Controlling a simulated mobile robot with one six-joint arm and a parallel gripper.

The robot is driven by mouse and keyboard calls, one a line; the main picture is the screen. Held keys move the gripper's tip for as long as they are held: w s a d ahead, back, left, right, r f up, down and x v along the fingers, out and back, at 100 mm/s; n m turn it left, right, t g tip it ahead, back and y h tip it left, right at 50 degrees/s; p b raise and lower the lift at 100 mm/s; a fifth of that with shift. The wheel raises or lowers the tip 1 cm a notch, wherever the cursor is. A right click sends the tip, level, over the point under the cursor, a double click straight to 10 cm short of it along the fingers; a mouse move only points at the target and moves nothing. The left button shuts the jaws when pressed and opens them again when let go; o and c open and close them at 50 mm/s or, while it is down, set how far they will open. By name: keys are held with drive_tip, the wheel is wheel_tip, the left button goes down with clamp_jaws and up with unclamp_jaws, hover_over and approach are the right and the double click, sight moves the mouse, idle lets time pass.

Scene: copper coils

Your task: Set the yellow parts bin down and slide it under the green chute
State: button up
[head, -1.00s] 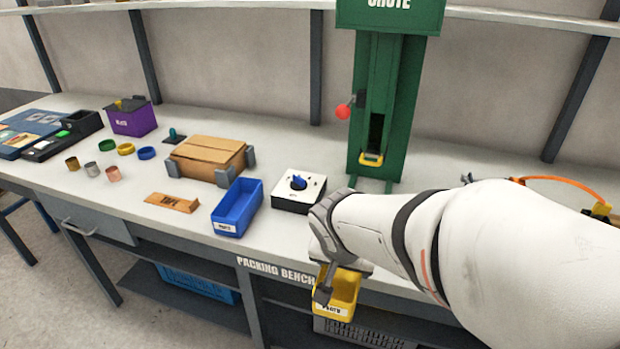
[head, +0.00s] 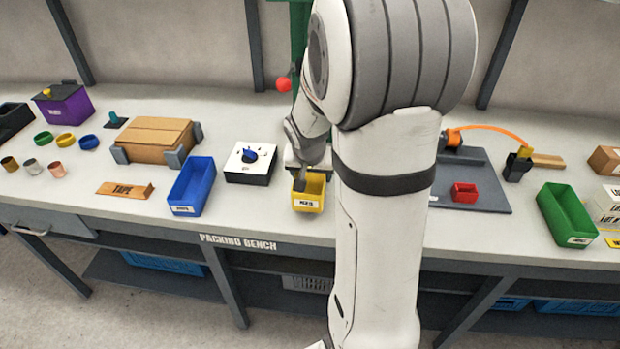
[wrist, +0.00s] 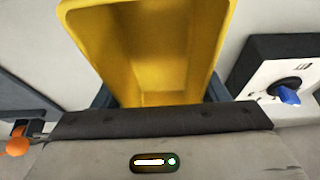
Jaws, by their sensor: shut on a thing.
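The yellow parts bin (head: 315,189) is at the bench front, near the middle of the head view, with its label facing front. My gripper (head: 300,183) is shut on it at the label end or wall; the exact grip is partly hidden. In the wrist view the bin (wrist: 165,60) fills the top middle, and the inside that shows is empty. I cannot tell whether its base touches the bench. The green chute (head: 299,25) stands behind the bin, mostly hidden by my arm. A red ball knob (head: 284,84) shows at its left side.
A black-and-white box with a blue knob (head: 250,163) stands close left of the bin. A blue bin (head: 191,187) is further left. The bench's front edge is near.

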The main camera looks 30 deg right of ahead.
sight(311, 184)
drive_tip(key=shift+f, duration=1.7)
drive_tip(key=shift+f+b, duration=0.25)
drive_tip(key=shift+b, duration=0.2)
drive_tip(key=o, duration=1)
drive_tip(key=shift+r, duration=0.1)
